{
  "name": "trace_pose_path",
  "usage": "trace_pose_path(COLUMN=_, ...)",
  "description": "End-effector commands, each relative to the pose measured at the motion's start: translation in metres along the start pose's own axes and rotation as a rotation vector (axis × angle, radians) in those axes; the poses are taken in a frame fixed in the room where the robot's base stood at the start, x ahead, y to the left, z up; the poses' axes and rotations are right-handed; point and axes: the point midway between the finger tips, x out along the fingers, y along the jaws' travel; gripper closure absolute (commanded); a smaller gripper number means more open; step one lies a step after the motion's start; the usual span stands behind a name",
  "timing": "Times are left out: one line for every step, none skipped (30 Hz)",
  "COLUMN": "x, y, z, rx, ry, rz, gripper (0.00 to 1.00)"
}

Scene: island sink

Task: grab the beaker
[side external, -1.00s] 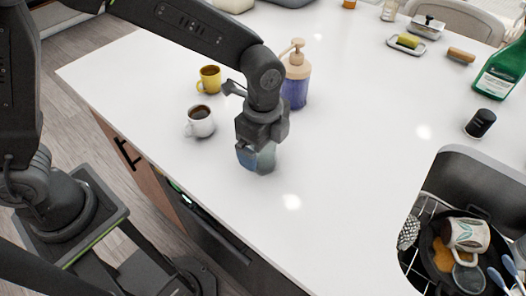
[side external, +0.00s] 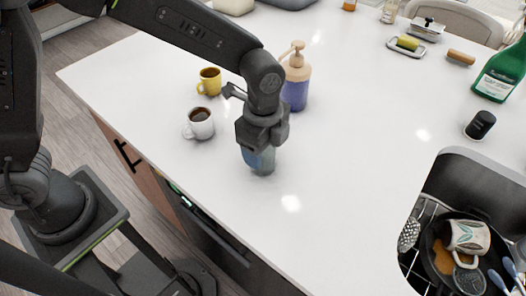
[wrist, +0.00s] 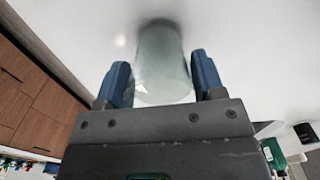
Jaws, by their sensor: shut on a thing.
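The beaker (wrist: 160,62) is a clear, slightly greenish glass cylinder. In the wrist view it sits between the two blue fingers of my gripper (wrist: 158,85), one on each side. In the side view my gripper (side external: 257,158) points down at the white counter and is shut on the beaker (side external: 265,164). Most of the beaker is hidden there behind the gripper, with only its lower part showing. It looks close to the counter top; I cannot tell whether it touches it.
A white mug (side external: 200,124) and a yellow mug (side external: 209,81) stand left of my gripper. A soap pump bottle (side external: 295,85) stands just behind it. A sink (side external: 455,185) with a pan and dishes is at the right. The counter (side external: 350,150) between is clear.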

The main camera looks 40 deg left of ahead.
Motion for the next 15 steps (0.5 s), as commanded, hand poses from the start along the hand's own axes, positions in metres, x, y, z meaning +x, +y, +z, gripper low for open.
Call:
trace_pose_path(x=0.000, y=0.000, z=0.000, rx=0.000, ry=0.000, rz=-0.001, gripper=0.62)
trace_pose_path(x=0.000, y=0.000, z=0.000, rx=0.000, ry=0.000, rz=-0.001, gripper=0.62)
trace_pose_path(x=-0.001, y=0.000, z=0.000, rx=0.000, ry=0.000, rz=-0.001, gripper=0.62)
trace_pose_path(x=-0.001, y=0.000, z=0.000, rx=0.000, ry=0.001, rz=-0.001, gripper=0.62)
trace_pose_path(x=-0.001, y=0.000, z=0.000, rx=0.000, ry=0.001, rz=-0.001, gripper=0.62)
trace_pose_path(x=-0.002, y=0.000, z=0.000, rx=0.000, ry=0.001, rz=-0.001, gripper=0.62)
trace_pose_path(x=-0.002, y=0.000, z=0.000, rx=0.000, ry=0.001, rz=-0.001, gripper=0.62)
trace_pose_path(x=-0.003, y=0.000, z=0.000, rx=0.000, ry=0.001, rz=-0.001, gripper=0.62)
trace_pose_path(x=-0.004, y=0.000, z=0.000, rx=0.000, ry=0.001, rz=-0.002, gripper=0.62)
trace_pose_path(x=-0.004, y=0.000, z=0.000, rx=0.000, ry=0.001, rz=-0.002, gripper=0.62)
trace_pose_path(x=-0.006, y=0.000, z=0.000, rx=0.000, ry=0.001, rz=-0.002, gripper=0.62)
trace_pose_path(x=-0.007, y=0.000, z=0.000, rx=0.000, ry=0.001, rz=-0.002, gripper=0.62)
trace_pose_path(x=-0.009, y=0.000, z=0.000, rx=0.000, ry=0.001, rz=-0.002, gripper=0.62)
trace_pose_path(x=-0.010, y=0.000, z=0.000, rx=0.000, ry=0.001, rz=-0.002, gripper=0.62)
trace_pose_path(x=-0.012, y=-0.001, z=0.000, rx=0.000, ry=0.001, rz=-0.002, gripper=0.62)
